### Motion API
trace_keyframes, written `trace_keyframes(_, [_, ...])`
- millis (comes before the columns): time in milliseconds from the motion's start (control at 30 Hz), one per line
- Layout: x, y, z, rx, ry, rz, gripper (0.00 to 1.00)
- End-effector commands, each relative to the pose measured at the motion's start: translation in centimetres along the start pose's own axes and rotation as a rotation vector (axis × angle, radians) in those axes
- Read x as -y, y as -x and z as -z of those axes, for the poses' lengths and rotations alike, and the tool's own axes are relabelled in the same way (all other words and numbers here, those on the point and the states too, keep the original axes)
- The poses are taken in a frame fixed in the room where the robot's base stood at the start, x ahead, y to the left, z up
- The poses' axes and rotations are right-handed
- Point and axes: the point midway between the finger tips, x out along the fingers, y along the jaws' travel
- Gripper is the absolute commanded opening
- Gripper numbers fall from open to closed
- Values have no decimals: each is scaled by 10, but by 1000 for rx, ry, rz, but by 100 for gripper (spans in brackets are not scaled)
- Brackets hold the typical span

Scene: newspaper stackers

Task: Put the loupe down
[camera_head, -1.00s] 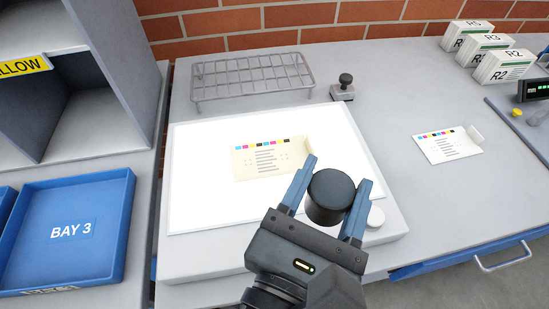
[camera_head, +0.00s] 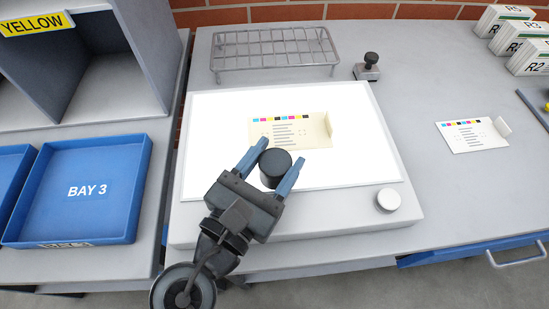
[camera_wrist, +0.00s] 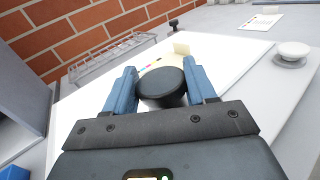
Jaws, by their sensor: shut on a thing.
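The loupe (camera_head: 274,167) is a short black cylinder. It is held between the two blue fingers of my gripper (camera_head: 270,166), over the front middle of the lit white panel (camera_head: 340,170). The wrist view also shows the loupe (camera_wrist: 163,87) upright between the fingertips of my gripper (camera_wrist: 162,88). I cannot tell whether its base touches the panel. A cream printed card (camera_head: 288,131) with a row of colour patches lies on the panel just behind the loupe, with one corner curled up.
A wire rack (camera_head: 273,50) and a black-handled stamp (camera_head: 368,65) stand behind the panel. A white knob (camera_head: 388,200) sits at its front right corner. A second card (camera_head: 470,135) lies to the right. A blue BAY 3 tray (camera_head: 130,205) is at left.

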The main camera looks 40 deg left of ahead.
Motion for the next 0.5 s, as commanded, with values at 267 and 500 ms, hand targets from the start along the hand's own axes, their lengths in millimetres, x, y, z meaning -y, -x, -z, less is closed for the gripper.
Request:
trace_keyframes(267, [0,0,1,0,-1,0,20])
trace_keyframes(500, [1,0,8,-1,0,1,20])
